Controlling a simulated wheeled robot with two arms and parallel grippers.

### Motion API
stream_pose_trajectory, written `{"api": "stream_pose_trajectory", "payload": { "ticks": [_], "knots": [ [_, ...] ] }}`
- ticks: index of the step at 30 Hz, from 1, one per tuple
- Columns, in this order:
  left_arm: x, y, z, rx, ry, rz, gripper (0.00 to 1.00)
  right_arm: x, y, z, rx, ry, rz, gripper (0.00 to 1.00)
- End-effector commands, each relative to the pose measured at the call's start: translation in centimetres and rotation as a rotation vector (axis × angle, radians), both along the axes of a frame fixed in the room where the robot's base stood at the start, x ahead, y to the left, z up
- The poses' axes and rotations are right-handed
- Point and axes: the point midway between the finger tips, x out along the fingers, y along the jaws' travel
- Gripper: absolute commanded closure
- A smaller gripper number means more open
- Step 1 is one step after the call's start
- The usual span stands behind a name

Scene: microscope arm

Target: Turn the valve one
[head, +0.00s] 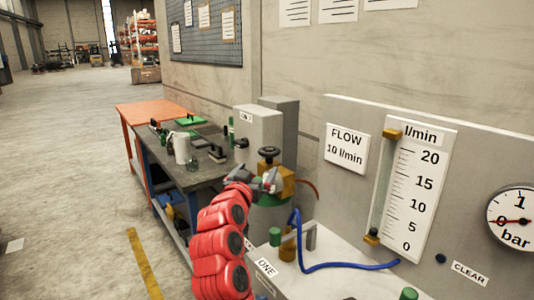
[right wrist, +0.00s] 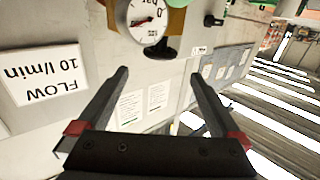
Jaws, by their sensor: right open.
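My right gripper (head: 270,182) is at the end of the red arm, in front of the brass valve body (head: 287,180) with a black handwheel (head: 269,153) on a green cylinder. I cannot tell whether it touches the brass body. In the right wrist view my right gripper (right wrist: 160,80) is open, with nothing between its fingers. A label ONE (head: 265,268) is on the bench front, below a green knob (head: 275,236) on a brass fitting. A second green knob (head: 408,293) shows at the bottom edge. My left gripper is not in view.
A blue hose (head: 345,265) runs along the white bench. The back panel carries a flow scale (head: 413,190), a FLOW 10 l/min sign (head: 346,147) and a bar gauge (head: 511,217). A cluttered dark worktable (head: 200,180) stands behind the arm. The floor at left is open.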

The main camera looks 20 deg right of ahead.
Motion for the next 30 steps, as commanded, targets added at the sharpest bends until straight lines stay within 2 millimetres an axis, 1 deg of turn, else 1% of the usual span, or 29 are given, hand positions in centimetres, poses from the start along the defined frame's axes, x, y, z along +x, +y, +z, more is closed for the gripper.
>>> {"api": "stream_pose_trajectory", "payload": {
  "ticks": [1,6,15,21,25,30],
  "knots": [
    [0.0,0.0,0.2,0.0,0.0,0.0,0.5,0.9,-0.7,0.1,0.0,0.002,-0.004,0.0],
    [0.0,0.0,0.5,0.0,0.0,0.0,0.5,3.9,-2.5,0.2,-0.001,0.0,-0.002,0.0],
    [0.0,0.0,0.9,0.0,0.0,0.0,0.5,8.1,-5.0,0.1,-0.002,0.0,0.0,0.0],
    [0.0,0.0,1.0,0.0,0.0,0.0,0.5,10.2,-6.4,0.1,-0.001,0.001,-0.001,0.0],
    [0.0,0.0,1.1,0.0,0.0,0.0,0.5,11.2,-6.9,0.3,-0.001,-0.005,-0.001,0.0],
    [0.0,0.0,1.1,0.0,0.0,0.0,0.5,11.9,-7.3,0.1,-0.001,-0.002,0.0,0.0]
  ]
}}
